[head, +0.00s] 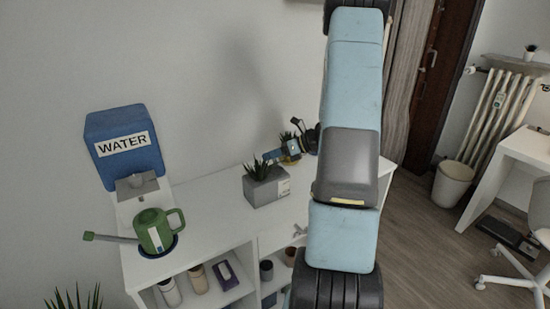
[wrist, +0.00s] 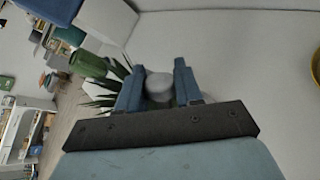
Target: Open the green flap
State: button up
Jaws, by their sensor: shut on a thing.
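I cannot make out a green flap in either view. The green can (head: 156,232) with a handle stands on the desk below the blue water box (head: 124,146); a green shape, probably this can, shows in the wrist view (wrist: 88,64). What this piece belongs to is hidden.
Bottles (head: 197,278) and a box (head: 226,275) sit on the shelf below. The desk top between can and plant is clear.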

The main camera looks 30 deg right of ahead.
jog(key=shift+w+m+g, duration=0.5)
jog(key=shift+g, duration=0.3)
jog(key=o, duration=1)
jog(key=v, duration=1.3)
jog(key=shift+d+r, duration=0.15)
jog(key=shift+r, duration=0.2)
